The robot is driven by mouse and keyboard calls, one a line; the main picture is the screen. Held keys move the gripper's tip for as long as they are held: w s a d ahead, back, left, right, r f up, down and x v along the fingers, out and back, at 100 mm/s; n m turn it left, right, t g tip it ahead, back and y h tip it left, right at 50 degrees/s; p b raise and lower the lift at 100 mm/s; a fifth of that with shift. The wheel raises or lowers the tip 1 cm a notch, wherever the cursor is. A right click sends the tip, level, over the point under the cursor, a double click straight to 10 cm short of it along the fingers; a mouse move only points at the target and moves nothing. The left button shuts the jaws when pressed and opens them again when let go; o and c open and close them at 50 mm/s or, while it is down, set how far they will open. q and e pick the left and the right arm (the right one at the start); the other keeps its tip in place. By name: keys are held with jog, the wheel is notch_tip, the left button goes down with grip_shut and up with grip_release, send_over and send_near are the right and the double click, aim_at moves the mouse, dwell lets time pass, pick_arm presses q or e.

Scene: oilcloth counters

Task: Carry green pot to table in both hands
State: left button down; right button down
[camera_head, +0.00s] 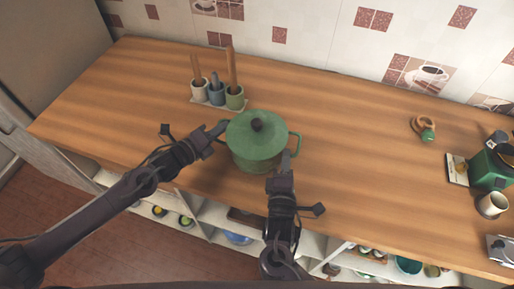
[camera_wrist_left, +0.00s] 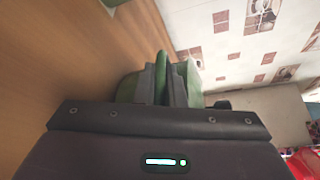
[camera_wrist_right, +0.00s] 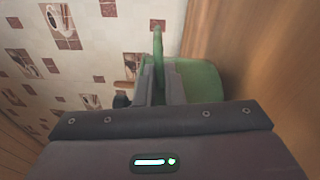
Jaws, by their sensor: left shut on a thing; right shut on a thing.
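The green pot (camera_head: 255,150) with its green lid and dark knob is upright at the front middle of the wooden counter in the head view. I cannot tell whether its base touches the counter. My left gripper (camera_head: 217,130) is shut on the pot's left handle, a green piece between the fingers in the left wrist view (camera_wrist_left: 161,80). My right gripper (camera_head: 285,162) is shut on the handle at the pot's right front; in the right wrist view the green handle (camera_wrist_right: 158,45) rises between the fingers. The pot's lower front is partly hidden by my right gripper.
Behind the pot stands a holder with several utensil cups (camera_head: 217,94). At the right are a green coffee machine (camera_head: 490,168), a white mug (camera_head: 492,204) and a small green-and-wood item (camera_head: 427,131). The wooden counter (camera_head: 350,150) is clear between. Open shelves with dishes lie below its front edge.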

notch_tip(320, 180, up, 4)
jog(key=p, duration=0.2)
jog(key=shift+d+p, duration=0.1)
jog(key=shift+p, duration=0.25)
dwell(0.3)
